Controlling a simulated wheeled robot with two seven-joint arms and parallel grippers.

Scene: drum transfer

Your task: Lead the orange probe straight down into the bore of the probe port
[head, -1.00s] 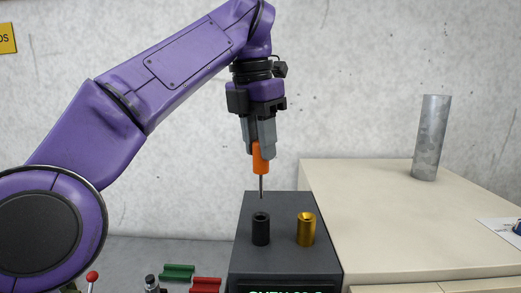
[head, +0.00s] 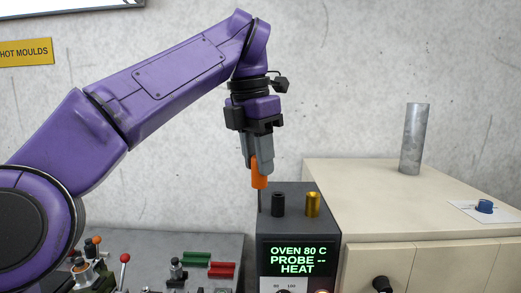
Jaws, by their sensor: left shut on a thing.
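My left gripper (head: 259,160) points down and is shut on the orange probe (head: 260,174). The probe is upright, its thin metal rod pointing down. Two upright cylinders stand on the dark oven box: a black one (head: 278,204) and a brass one (head: 313,204). Which is the probe port I cannot tell for sure. In the picture the rod hangs just left of the black cylinder, its tip low beside it, over the box's left edge. It is in neither cylinder. Their bores are hardly visible. My right gripper is not in view.
The oven box (head: 298,241) has a lit display reading "OVEN 80 C PROBE -- HEAT". A beige cabinet (head: 400,222) stands right of it, bearing a grey metal cylinder (head: 411,138) and a blue piece (head: 485,206). Green (head: 196,258) and red (head: 222,269) blocks lie on the left bench.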

